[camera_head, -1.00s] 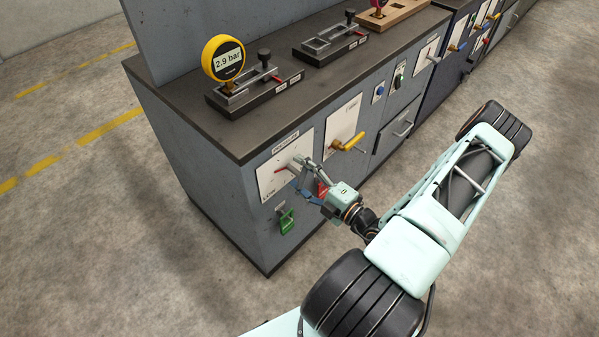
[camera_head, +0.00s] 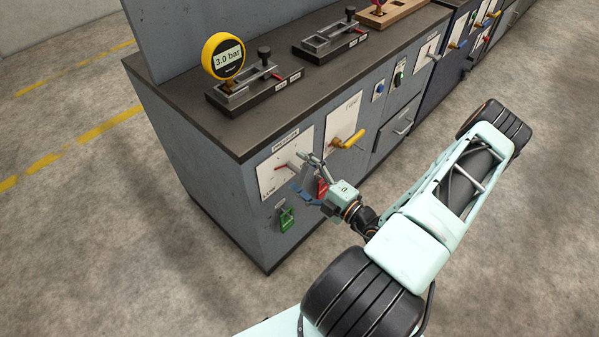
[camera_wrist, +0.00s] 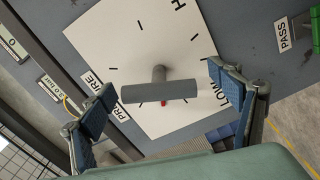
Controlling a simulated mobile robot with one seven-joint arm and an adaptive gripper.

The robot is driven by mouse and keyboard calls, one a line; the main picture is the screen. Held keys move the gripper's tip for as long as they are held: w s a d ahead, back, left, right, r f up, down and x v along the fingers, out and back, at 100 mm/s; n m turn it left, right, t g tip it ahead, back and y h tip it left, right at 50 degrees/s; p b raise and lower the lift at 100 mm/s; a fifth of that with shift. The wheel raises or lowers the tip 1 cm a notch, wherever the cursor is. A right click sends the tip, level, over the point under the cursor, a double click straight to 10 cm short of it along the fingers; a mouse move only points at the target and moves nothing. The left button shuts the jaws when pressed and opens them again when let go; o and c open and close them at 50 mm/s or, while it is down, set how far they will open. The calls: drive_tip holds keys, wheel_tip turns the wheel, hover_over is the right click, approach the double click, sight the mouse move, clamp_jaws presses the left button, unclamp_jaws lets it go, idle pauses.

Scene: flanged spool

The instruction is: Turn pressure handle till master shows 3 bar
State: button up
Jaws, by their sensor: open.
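My gripper (camera_head: 306,180) is open in front of the plate. In the wrist view its blue-padded fingers (camera_wrist: 165,105) stand apart on both sides of the bar, with clear gaps.
A second white plate with a yellow handle (camera_head: 348,141) is right of the pressure plate. Another fixture (camera_head: 331,43) and a wooden block (camera_head: 393,13) stand on the bench top. The floor left of the bench is clear.

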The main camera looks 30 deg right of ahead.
drive_tip(key=v, duration=1.2)
drive_tip(key=shift+a+r, duration=0.1)
